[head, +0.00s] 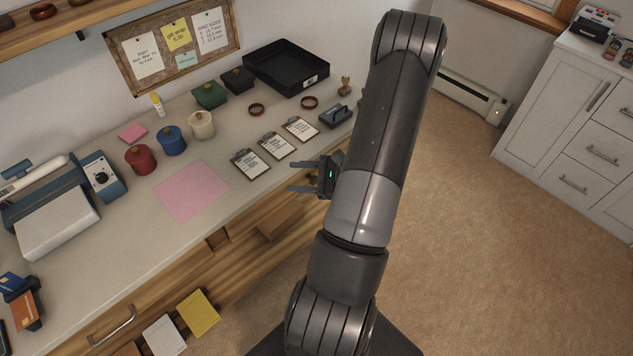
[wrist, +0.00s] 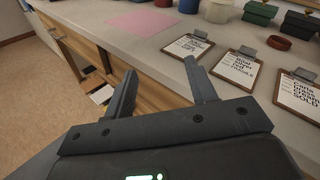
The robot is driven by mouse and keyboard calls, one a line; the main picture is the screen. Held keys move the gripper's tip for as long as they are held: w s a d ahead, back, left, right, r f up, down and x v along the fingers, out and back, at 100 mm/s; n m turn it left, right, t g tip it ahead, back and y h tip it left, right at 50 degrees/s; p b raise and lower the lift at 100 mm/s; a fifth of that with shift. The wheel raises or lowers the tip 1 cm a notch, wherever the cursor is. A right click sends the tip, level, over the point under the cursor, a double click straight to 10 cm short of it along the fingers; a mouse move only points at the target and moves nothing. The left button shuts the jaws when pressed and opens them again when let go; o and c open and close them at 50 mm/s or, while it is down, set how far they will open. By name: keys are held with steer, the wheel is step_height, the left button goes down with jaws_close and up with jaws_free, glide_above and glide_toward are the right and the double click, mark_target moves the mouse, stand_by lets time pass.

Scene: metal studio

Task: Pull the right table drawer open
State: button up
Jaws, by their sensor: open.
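The long table (head: 130,262) has a pale top and a wooden front. Its right front section (head: 285,222) shows beside my arm; I cannot make out the right drawer's outline or handle, and my arm hides part of that area. My gripper (head: 291,177) is open and empty, by the table's front edge near the clipboards, fingers pointing left. In the wrist view, the two fingers (wrist: 160,70) are spread, with the table edge and wooden front (wrist: 150,92) beyond and between them. I cannot tell any contact. A metal handle (head: 112,326) is on the front's left part.
Several clipboards (head: 251,165) lie near the front edge, close to my gripper. A pink sheet (head: 191,190), lidded pots (head: 172,141) and a black tray (head: 287,67) are on the table. White cabinets (head: 590,150) stand at right. The carpet (head: 480,240) between is clear.

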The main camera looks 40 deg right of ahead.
steer(key=s+d+f+m+t+h, duration=0.4)
steer(key=d+f+m+h, duration=0.1)
steer(key=d+f+m, duration=0.15)
steer(key=m+t+h, duration=0.1)
steer(key=m+h, duration=0.4)
glide_toward(315, 181)
steer(key=w, duration=0.9)
steer(key=shift+w+f, duration=0.1)
steer(key=shift+w, duration=0.15)
jaws_close()
